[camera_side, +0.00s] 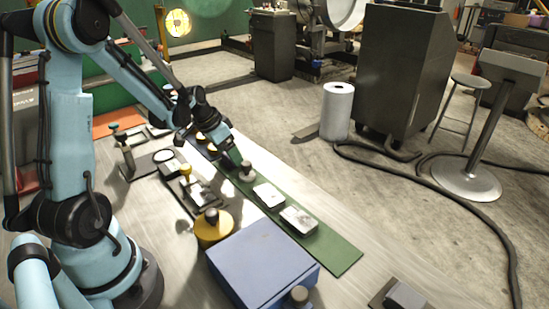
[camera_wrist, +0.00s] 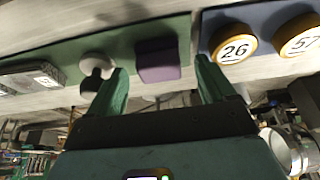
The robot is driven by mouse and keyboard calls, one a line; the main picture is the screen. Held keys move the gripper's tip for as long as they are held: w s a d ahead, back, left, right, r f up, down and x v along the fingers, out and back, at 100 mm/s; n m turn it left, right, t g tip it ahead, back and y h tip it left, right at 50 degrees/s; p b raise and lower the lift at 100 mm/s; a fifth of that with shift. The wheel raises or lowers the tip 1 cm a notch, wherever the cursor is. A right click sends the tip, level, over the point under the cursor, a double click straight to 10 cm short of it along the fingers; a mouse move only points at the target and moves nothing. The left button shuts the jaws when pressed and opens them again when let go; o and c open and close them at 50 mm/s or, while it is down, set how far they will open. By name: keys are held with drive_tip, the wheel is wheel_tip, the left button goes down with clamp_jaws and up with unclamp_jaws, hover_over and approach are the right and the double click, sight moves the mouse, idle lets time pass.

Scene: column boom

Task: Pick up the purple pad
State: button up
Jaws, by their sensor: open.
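The purple pad (camera_wrist: 158,58) is a small block on the green mat (camera_wrist: 125,40) in the wrist view. It shows between and beyond the two fingers of my gripper (camera_wrist: 160,82), which is open with nothing held. I cannot tell how far the fingertips are from the pad. In the side view my gripper (camera_side: 237,158) is low over the green mat (camera_side: 343,256), beside a grey knob-shaped piece (camera_side: 247,171). The pad cannot be made out there; the gripper seems to hide it.
The grey knob-shaped piece (camera_wrist: 97,66) is close to the left finger. Yellow-rimmed discs marked 26 (camera_wrist: 233,44) and 57 (camera_wrist: 298,36) are right of the pad. Pale blocks (camera_side: 268,196) lie along the mat. A blue box (camera_side: 262,262) and yellow-based piece (camera_side: 213,228) stand nearer the camera.

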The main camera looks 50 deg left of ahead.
drive_tip(key=shift+x, duration=0.85)
drive_tip(key=shift+c, duration=0.3)
drive_tip(key=c, duration=1)
drive_tip(key=shift+r, duration=0.1)
drive_tip(key=shift+r, duration=0.45)
drive_tip(key=r, duration=0.3)
drive_tip(key=shift+d+r, duration=0.25)
drive_tip(key=shift+d, duration=0.1)
drive_tip(key=d+r, duration=0.2)
drive_tip(key=d, duration=0.1)
drive_tip(key=d+r, duration=0.2)
drive_tip(key=d, duration=0.2)
drive_tip(key=d+r, duration=0.2)
drive_tip(key=d, duration=0.2)
drive_tip(key=shift+s+r, duration=0.2)
drive_tip(key=shift+r, duration=0.05)
